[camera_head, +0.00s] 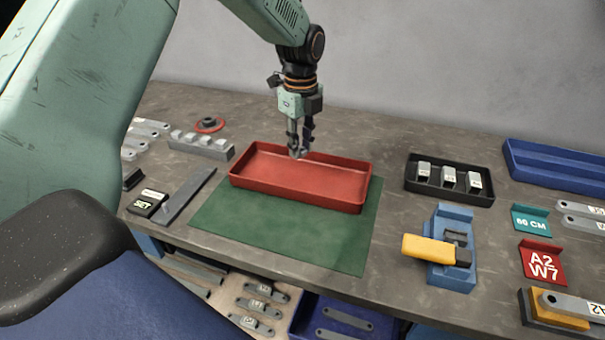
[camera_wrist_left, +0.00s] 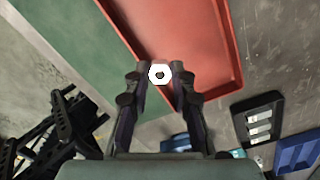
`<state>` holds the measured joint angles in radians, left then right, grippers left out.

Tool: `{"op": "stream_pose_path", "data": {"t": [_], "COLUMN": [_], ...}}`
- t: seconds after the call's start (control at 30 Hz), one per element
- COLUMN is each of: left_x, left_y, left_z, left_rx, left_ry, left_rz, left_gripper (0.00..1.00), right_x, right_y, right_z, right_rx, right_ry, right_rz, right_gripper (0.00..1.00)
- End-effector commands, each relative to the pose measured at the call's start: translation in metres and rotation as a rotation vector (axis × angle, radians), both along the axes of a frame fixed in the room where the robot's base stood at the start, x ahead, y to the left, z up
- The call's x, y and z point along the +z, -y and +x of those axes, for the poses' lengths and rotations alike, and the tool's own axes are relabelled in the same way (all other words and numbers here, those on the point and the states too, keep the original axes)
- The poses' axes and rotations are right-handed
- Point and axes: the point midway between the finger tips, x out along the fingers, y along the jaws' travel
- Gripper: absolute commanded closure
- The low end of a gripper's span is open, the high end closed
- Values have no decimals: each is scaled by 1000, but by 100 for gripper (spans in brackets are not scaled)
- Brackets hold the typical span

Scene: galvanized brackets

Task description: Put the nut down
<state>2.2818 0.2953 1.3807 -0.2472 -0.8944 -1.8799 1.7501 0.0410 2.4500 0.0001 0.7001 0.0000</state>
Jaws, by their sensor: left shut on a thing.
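My left gripper (camera_head: 299,150) hangs above the back part of the red tray (camera_head: 262,188), fingers pointing down. In the left wrist view its fingertips (camera_wrist_left: 160,76) are shut on a pale hexagonal nut (camera_wrist_left: 153,73) with a dark hole. The nut is held in front of the red tray (camera_wrist_left: 205,45), near its rim in that view. In the head view the nut is too small to make out clearly. Black jointed parts, apparently my right gripper (camera_wrist_left: 60,128), show at the lower left of the wrist view. Their opening is unclear.
The red tray stands on a green mat (camera_head: 290,238) and looks empty. A black tray with blocks (camera_head: 449,194), a blue fixture with a yellow part (camera_head: 450,222) and a blue tray (camera_head: 560,165) are to the right. A grey bar (camera_head: 187,196) lies left.

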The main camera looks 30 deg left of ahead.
Motion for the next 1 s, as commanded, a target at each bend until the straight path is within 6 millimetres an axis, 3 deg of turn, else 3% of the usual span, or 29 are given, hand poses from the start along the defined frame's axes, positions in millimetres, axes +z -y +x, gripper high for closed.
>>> {"op": "stream_pose_path", "data": {"t": [0.13,0.4,0.63,0.83,1.0], "left_x": [-8,-54,-70,-97,-100], "left_y": [-9,-10,-10,-10,-10], "left_z": [1,2,2,2,3], "left_rx": [-36,-37,-36,-37,-36], "left_ry": [-2,-3,-1,-2,1], "left_rz": [-1,0,-1,-1,0], "left_gripper": [100,100,100,100,100], "right_x": [1,-3,-4,-6,-6], "right_y": [0,0,0,0,0], "right_z": [0,0,0,0,0], "right_rx": [1,1,1,1,1], "right_ry": [0,0,0,0,0], "right_rz": [0,0,0,0,0], "right_gripper": [60,60,60,60,60]}}
